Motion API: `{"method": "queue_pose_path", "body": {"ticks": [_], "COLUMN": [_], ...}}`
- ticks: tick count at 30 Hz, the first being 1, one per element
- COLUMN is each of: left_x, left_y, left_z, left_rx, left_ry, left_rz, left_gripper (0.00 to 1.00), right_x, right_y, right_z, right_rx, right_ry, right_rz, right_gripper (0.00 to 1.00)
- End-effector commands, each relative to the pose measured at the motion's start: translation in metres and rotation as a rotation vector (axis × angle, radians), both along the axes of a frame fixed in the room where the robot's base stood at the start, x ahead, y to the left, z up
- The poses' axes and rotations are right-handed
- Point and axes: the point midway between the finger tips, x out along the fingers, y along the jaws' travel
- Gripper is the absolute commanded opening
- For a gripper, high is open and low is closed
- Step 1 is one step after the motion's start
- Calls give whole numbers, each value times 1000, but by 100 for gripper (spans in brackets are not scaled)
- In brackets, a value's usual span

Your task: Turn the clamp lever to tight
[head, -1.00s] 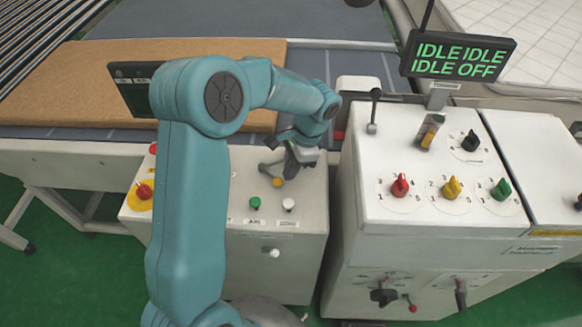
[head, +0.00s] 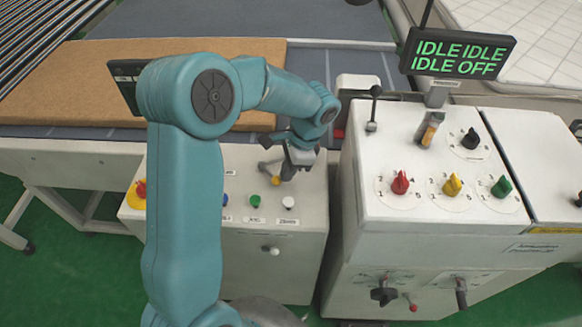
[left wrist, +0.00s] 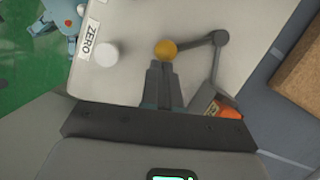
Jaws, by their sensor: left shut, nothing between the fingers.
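A grey lever with a yellow ball (head: 276,181) sits on top of the left white control box; I take it as the clamp lever, though no label on it is readable. In the left wrist view its yellow ball (left wrist: 166,49) is joined by a grey arm (left wrist: 194,43) to a pivot at the right. My left gripper (head: 289,176) is over the box, just right of the ball. In the left wrist view its fingers (left wrist: 163,66) are shut and empty, with their tips right at the ball; contact is unclear. My right gripper is not in view.
A white button (left wrist: 107,53) labelled ZERO is left of the ball. Green (head: 255,201) and white (head: 288,202) buttons stand on the box front. A brown mattress (head: 75,75) lies behind. The right cabinet (head: 375,190) carries coloured knobs, a black-knobbed lever (head: 374,100) and a display (head: 458,54).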

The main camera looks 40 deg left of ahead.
Motion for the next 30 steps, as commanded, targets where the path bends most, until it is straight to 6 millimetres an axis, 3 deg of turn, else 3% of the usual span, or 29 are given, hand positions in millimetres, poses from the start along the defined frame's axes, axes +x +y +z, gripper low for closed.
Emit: {"method": "queue_pose_path", "body": {"ticks": [11, 30], "left_x": [-17, -62], "left_y": [0, 19], "left_z": [-3, -1], "left_rx": [-1, -2], "left_ry": [4, 5], "left_rz": [-171, -769], "left_gripper": [0, 0], "right_x": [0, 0], "right_y": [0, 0], "right_z": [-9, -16], "right_rx": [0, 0], "right_ry": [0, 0], "right_rz": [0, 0], "right_gripper": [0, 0]}}
